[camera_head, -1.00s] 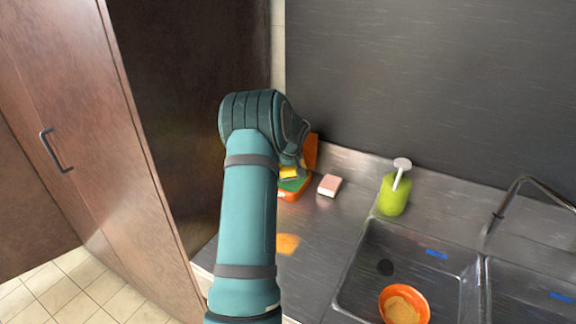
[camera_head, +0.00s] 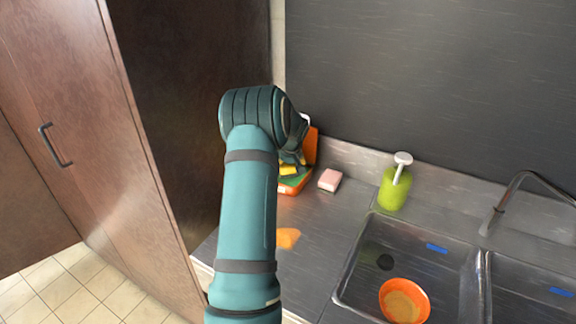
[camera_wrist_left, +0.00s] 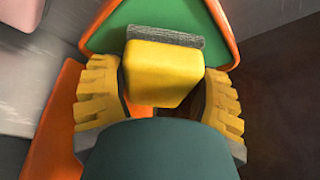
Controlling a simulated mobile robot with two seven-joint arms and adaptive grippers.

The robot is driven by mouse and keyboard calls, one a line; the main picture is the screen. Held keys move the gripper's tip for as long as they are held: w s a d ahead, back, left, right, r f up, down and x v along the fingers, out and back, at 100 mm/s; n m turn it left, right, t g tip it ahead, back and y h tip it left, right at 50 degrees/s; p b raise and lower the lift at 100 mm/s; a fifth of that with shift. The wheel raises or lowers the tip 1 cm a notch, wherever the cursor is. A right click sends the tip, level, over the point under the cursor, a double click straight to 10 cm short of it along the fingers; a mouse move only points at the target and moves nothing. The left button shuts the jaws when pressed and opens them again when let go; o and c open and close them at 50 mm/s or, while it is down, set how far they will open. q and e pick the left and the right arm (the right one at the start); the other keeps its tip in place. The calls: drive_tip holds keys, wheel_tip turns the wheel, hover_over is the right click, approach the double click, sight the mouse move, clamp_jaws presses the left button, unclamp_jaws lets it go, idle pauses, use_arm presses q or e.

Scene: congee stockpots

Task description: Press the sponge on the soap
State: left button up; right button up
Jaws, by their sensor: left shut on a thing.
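My left gripper (camera_wrist_left: 160,98) is shut on a yellow sponge (camera_wrist_left: 165,72) with a grey scouring side (camera_wrist_left: 170,40). The grey side faces a green block (camera_wrist_left: 150,14), which I take for the soap, in an orange open case (camera_wrist_left: 232,40). The sponge overlaps the near edge of the green block; I cannot tell whether they touch. In the head view the orange case (camera_head: 297,188) with the green block (camera_head: 291,182) shows at the back left of the counter. My left arm hides part of it and most of the gripper (camera_head: 293,163). My right gripper is out of view.
A pink block (camera_head: 329,180) lies just right of the case. A green pump bottle (camera_head: 394,189) stands behind the sink (camera_head: 347,280), which holds an orange bowl (camera_head: 404,301). A tall brown cabinet (camera_head: 120,190) stands close on the left. The counter front is clear.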

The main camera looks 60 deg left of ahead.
use_arm(q)
drive_tip(key=shift+f+b, duration=0.55)
drive_tip(key=shift+f, duration=0.1)
idle(1.6)
drive_tip(key=shift+r, duration=0.1)
drive_tip(key=shift+r+p, duration=1.95)
drive_tip(key=shift+r, duration=1.55)
